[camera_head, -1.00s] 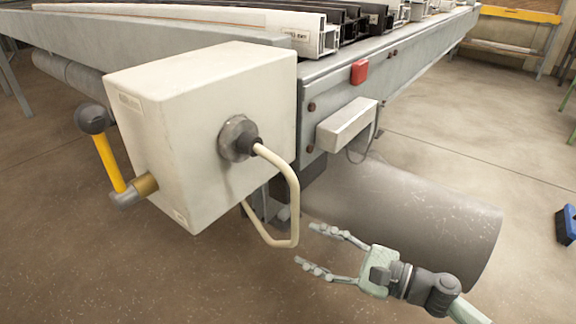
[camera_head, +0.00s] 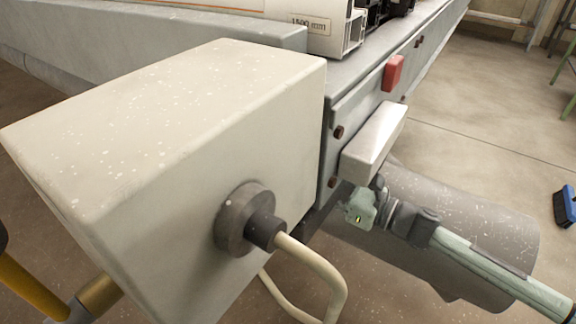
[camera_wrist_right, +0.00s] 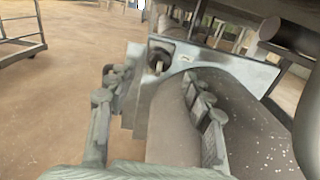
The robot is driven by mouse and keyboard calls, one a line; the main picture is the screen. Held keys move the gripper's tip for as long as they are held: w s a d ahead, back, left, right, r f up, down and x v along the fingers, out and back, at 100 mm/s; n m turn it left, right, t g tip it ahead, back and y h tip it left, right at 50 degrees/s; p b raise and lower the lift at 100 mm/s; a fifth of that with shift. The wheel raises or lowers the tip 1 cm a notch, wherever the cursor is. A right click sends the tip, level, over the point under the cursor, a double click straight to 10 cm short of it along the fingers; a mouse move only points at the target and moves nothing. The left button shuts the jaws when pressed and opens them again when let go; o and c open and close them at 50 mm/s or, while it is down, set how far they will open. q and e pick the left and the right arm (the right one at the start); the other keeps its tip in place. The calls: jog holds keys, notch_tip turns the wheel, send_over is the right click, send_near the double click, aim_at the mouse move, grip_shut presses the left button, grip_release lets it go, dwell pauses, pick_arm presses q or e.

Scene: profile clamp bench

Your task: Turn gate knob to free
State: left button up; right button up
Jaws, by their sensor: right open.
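In the right wrist view a small dark knob (camera_wrist_right: 158,62) sits on a light plate beyond the fingertips, roughly in line with the gap between them. I take it to be the gate knob; its setting is too small to read. My right gripper (camera_wrist_right: 148,92) is open and empty, apart from the knob. In the head view my right gripper (camera_head: 358,208) is beside the bench frame below a small pale box (camera_head: 374,143); its fingers are mostly hidden there. I cannot make out the knob in the head view. My left gripper is not in view.
A big pale control box (camera_head: 170,130) with a thick cable (camera_head: 318,268) fills the near left. A red block (camera_head: 393,73) sits on the bench rail. A grey cylinder (camera_head: 470,215) lies under the bench behind my right arm.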

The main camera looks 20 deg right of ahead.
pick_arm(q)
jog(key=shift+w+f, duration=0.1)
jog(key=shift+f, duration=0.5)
pick_arm(e)
jog(key=x, duration=0.5)
jog(key=c, duration=1.2)
jog(key=shift+o, duration=0.2)
